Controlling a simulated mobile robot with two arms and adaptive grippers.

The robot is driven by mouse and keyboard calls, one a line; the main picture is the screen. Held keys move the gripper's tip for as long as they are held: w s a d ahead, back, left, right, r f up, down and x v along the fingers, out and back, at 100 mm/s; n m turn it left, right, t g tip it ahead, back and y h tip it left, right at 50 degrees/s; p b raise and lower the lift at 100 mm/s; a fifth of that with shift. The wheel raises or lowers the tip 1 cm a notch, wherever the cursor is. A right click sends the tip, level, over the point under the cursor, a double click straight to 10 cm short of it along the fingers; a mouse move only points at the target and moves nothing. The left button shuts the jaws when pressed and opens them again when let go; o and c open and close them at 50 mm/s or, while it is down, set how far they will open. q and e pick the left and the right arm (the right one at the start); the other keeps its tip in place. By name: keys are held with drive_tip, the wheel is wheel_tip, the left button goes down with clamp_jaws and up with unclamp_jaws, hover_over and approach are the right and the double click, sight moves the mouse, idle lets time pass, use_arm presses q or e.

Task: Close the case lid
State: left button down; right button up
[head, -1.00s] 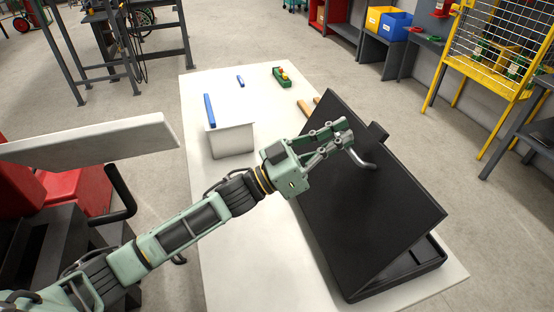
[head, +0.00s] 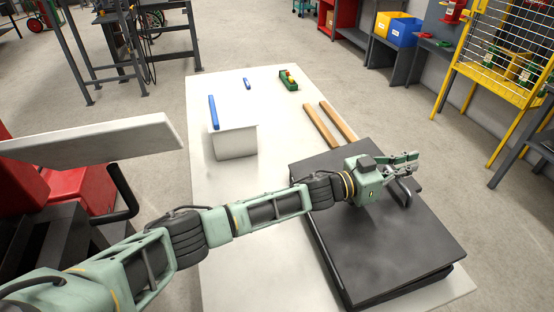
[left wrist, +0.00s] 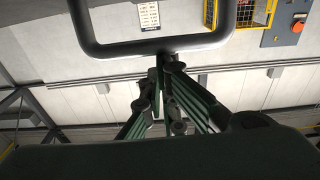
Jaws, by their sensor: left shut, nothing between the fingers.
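The black case (head: 462,277) lies on the right part of the white table. Its flat black lid (head: 385,250) is low, almost flat over the base, with a narrow dark gap visible at the near right corner. My left gripper (head: 414,158) is shut and empty, over the far right part of the lid; I cannot tell whether it touches it. A curved grey bar (head: 404,194) shows beside the gripper. My right gripper is not in view.
Two wooden bars (head: 330,123) lie behind the case. A white box (head: 234,142) with a blue bar (head: 212,112) stands left of it. A green tray (head: 288,80) and small blue object (head: 247,83) lie at the table's far end. Bare table (head: 240,225) shows left of the case.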

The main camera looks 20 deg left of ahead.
use_arm(q)
drive_tip(key=shift+g+y, duration=0.4)
drive_tip(key=shift+y, duration=0.5)
drive_tip(key=shift+w+d+f+p, duration=0.1)
drive_tip(key=shift+w+d+f, duration=0.15)
drive_tip(key=shift+f, duration=0.45)
drive_tip(key=shift+w+d+f+p, duration=0.15)
drive_tip(key=shift+d+f, duration=0.15)
drive_tip(key=shift+f, duration=0.4)
drive_tip(key=shift+w+d+f+p, duration=0.15)
drive_tip(key=shift+d+f, duration=0.1)
drive_tip(key=shift+f, duration=0.45)
